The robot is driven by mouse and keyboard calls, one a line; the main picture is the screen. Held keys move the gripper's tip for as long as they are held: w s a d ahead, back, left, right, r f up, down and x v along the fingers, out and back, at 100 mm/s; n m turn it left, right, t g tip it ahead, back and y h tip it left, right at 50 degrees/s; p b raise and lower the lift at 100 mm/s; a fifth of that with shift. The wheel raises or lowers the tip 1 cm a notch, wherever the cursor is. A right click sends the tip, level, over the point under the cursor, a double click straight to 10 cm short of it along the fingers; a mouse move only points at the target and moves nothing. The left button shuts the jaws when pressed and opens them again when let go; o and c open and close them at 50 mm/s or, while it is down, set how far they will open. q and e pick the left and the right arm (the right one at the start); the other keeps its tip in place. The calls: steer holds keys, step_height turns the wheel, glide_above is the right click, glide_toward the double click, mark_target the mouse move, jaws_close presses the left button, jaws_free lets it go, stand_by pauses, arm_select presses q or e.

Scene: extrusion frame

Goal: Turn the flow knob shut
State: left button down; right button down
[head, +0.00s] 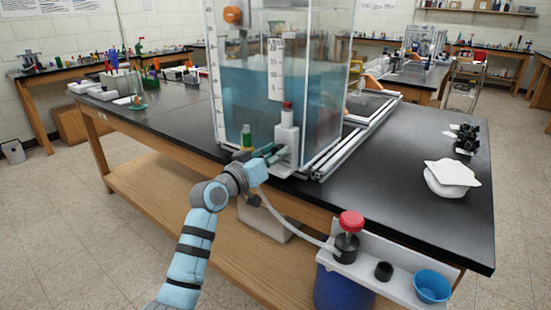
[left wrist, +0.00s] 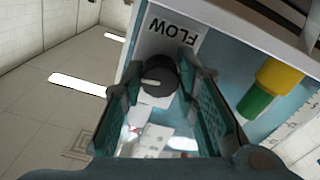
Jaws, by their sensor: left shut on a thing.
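The flow knob (left wrist: 160,76) is a dark round knob with a pale line across its face. It sits on a white panel (left wrist: 168,40) lettered FLOW, which appears upside down in the left wrist view. My left gripper (left wrist: 164,88) has its two teal fingers on either side of the knob, closed on it. In the head view my left gripper (head: 268,153) reaches the white fitting (head: 287,135) at the lower front of the water tank (head: 235,95); the knob is hidden there by the fingers. My right gripper is not in view.
A green-topped part (head: 246,135) stands close beside my gripper. The black bench top (head: 400,180) is mostly clear at right.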

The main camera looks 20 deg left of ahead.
arm_select(q)
steer(key=shift+f+m, duration=0.15)
steer(key=shift+m, duration=0.55)
steer(key=shift+b, duration=0.3)
steer(key=c, duration=1.2)
jaws_free()
steer(key=shift+c, duration=0.2)
steer(key=v, duration=1.2)
